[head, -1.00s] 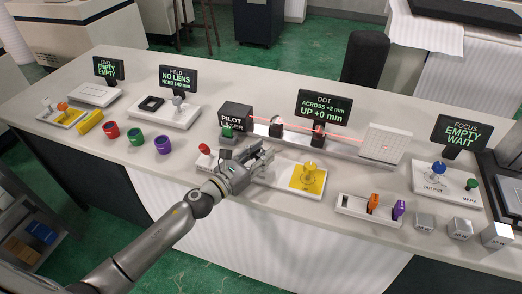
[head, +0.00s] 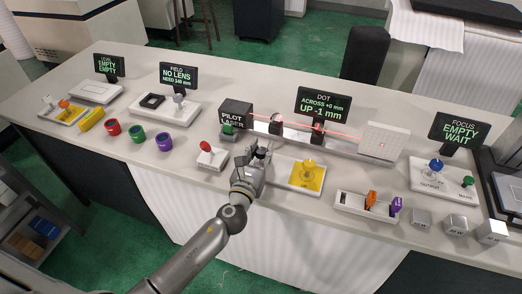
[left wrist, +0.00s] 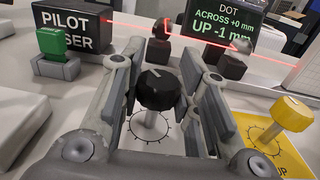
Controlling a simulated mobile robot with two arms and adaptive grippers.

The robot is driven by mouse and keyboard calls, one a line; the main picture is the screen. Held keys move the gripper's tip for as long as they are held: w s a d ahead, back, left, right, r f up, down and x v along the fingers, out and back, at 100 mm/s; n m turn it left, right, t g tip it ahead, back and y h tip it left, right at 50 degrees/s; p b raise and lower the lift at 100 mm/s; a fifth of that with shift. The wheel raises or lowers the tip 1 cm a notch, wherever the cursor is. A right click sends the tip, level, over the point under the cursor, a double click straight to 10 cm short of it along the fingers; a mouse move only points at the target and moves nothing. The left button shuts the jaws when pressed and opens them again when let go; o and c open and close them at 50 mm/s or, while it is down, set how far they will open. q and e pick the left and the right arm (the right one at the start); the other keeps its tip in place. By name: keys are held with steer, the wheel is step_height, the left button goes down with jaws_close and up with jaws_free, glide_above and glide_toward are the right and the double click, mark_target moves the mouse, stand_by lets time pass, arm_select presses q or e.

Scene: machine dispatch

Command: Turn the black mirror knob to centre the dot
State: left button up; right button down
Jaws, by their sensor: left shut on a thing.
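My left gripper (head: 260,158) is above the white plate in front of the pilot laser. In the left wrist view the black mirror knob (left wrist: 160,88) stands upright between the fingers, with a pale line on its top and a ring of tick marks around its base. The gripper (left wrist: 165,95) is shut on it. The dot display (head: 323,103) reads ACROSS +0 mm, UP -1 mm. The white target board (head: 395,139) carries a small red spot near its middle. In the head view the black knob is mostly hidden by my gripper. My right gripper is not in view.
A yellow knob (head: 309,168) stands on a yellow patch right of my gripper. A red-topped piece (head: 206,147) is on its left. The pilot laser box (head: 236,112) and mirrors with the red beam lie behind. A tray (head: 352,204) with orange and purple pieces is farther right.

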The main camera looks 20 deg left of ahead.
arm_select(q)
steer(key=o, duration=1)
steer(key=shift+o, duration=0.2)
steer(key=shift+s, duration=0.1)
steer(key=s, duration=1.1)
steer(key=shift+s, duration=0.4)
steer(key=shift+a, duration=0.1)
